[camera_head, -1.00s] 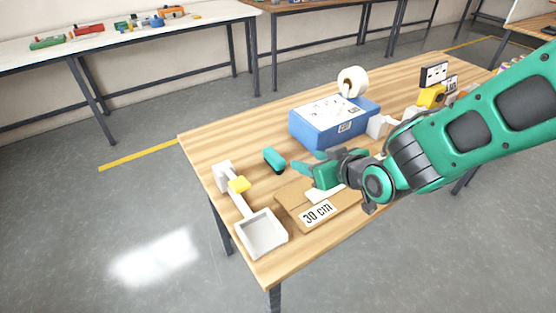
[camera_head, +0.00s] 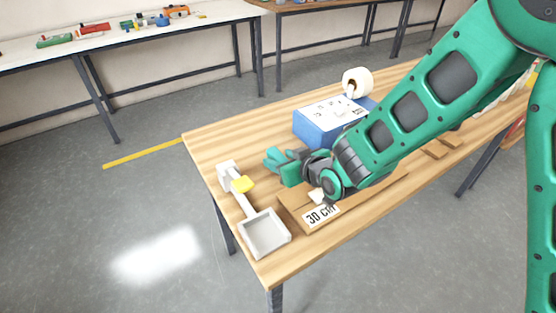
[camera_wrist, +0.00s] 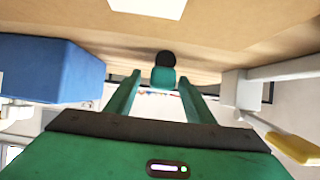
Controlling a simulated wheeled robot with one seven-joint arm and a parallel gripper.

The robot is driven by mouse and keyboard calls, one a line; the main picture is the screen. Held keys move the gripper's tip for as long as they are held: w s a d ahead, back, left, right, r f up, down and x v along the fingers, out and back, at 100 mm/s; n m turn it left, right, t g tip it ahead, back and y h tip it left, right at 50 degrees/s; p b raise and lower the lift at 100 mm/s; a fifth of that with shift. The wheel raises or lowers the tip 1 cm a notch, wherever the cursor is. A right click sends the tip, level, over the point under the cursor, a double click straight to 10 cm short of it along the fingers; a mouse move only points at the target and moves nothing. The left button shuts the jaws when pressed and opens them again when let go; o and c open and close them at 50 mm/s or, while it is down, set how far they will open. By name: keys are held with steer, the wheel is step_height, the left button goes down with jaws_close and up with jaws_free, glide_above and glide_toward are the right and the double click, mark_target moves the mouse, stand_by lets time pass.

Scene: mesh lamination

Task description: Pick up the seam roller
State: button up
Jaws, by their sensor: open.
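A small teal piece with a black end, which I take to be the seam roller (camera_wrist: 163,72), shows in the wrist view on the wood tabletop. It lies between or just past the tips of my open gripper (camera_wrist: 159,82), with a visible gap on either side. In the head view my gripper (camera_head: 275,160) is low over the table, pointing left, between the blue box and the white tray fixture. There the roller cannot be told apart from my teal fingers.
A blue box (camera_head: 312,127) with a white top and a tape roll (camera_head: 357,81) stand behind my gripper. A white tray (camera_head: 264,234) and a white post with a yellow block (camera_head: 243,184) are at the left end. A cardboard piece labelled 30 cm (camera_head: 321,215) lies in front.

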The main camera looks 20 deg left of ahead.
steer(key=shift+x, duration=1)
jaws_close()
steer(key=shift+r, duration=0.2)
